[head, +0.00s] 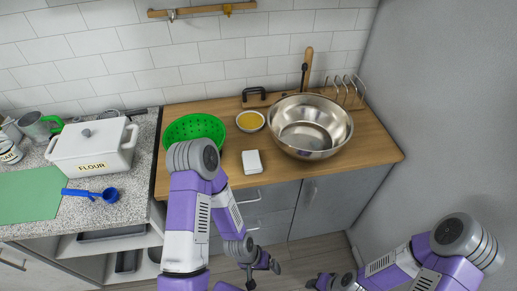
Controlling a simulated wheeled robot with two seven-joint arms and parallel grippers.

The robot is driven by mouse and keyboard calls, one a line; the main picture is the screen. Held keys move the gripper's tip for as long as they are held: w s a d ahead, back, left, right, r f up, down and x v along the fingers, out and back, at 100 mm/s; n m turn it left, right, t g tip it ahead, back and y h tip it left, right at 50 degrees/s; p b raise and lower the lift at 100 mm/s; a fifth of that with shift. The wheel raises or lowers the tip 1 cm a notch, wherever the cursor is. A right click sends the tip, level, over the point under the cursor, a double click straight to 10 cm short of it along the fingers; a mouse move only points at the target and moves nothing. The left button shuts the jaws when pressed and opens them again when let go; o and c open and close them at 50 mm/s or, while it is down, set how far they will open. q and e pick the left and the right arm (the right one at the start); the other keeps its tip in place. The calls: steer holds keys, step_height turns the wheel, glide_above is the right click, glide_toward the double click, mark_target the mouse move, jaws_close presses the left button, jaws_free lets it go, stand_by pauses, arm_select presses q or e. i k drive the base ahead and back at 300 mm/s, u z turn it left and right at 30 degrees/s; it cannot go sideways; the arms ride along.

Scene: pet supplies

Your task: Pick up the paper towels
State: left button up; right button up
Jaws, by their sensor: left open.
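A small white block (252,161), which may be the paper towels, rests near the front edge of the wooden counter in the head view. No other thing there looks like paper towels. My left gripper (264,276) is open and empty, low in front of the grey cabinets and below the counter top, well apart from the white block. My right gripper (318,283) is partly visible at the bottom edge; its fingers are too cut off to read.
A green colander (194,128), a bowl of yellow food (250,121) and a large steel bowl (310,125) stand behind and beside the block on the wooden counter (375,145). A flour canister (93,150) and blue scoop (91,194) are on the left counter.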

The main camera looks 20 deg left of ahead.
mark_target(251, 160)
steer(key=u, duration=1.05)
steer(key=i, duration=0.4)
steer(key=z, duration=1.05)
